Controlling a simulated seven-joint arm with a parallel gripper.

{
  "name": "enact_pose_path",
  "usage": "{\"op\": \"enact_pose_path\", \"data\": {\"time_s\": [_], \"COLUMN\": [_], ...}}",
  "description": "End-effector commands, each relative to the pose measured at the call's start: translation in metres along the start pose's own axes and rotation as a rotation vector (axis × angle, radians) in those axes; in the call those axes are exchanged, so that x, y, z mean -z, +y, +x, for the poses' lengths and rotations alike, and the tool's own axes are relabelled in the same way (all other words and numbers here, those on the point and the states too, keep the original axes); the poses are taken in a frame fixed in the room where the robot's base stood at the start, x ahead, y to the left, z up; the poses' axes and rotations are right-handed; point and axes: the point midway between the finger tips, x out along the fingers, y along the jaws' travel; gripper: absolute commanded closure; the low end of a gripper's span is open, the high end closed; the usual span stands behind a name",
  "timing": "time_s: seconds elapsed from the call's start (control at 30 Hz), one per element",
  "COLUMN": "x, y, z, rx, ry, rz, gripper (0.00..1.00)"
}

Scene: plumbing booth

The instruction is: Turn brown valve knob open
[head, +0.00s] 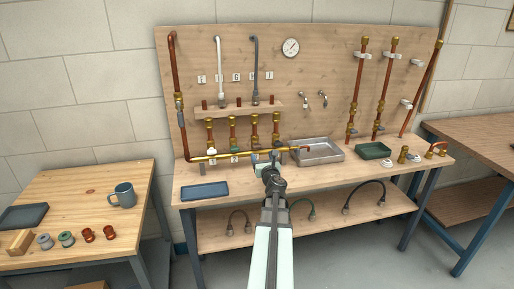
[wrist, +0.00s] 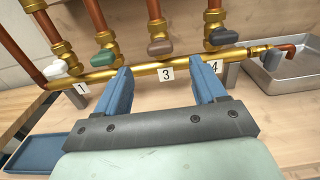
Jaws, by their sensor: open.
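The brown valve knob (wrist: 160,47) sits on the third vertical branch, above the label "3" (wrist: 167,74) on the brass manifold pipe (wrist: 140,74). My gripper (wrist: 160,78) is open, with blue fingers apart and nothing between them. In the wrist picture the brown knob lies between and just beyond the fingertips; I see no contact. In the head view my gripper (head: 265,157) is in front of the manifold (head: 218,157) and hides part of it; the brown knob cannot be made out there.
A white knob (wrist: 57,68) and a green knob (wrist: 103,58) are to the left. A dark blue knob (wrist: 222,37) and a grey-blue end knob (wrist: 272,60) are to the right. A metal basin (head: 317,151) and a blue tray (head: 205,191) are on the bench.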

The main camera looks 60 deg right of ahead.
Motion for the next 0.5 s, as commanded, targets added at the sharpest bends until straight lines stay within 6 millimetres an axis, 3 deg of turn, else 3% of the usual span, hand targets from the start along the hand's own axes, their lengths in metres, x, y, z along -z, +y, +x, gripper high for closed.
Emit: {"op": "enact_pose_path", "data": {"time_s": [0.2, 0.5], "x": [0.0, 0.0], "y": [0.0, 0.0], "z": [0.043, 0.089], "rx": [-0.002, -0.002], "ry": [0.0, 0.0], "rz": [-0.001, -0.001], "gripper": [0.3, 0.3]}}
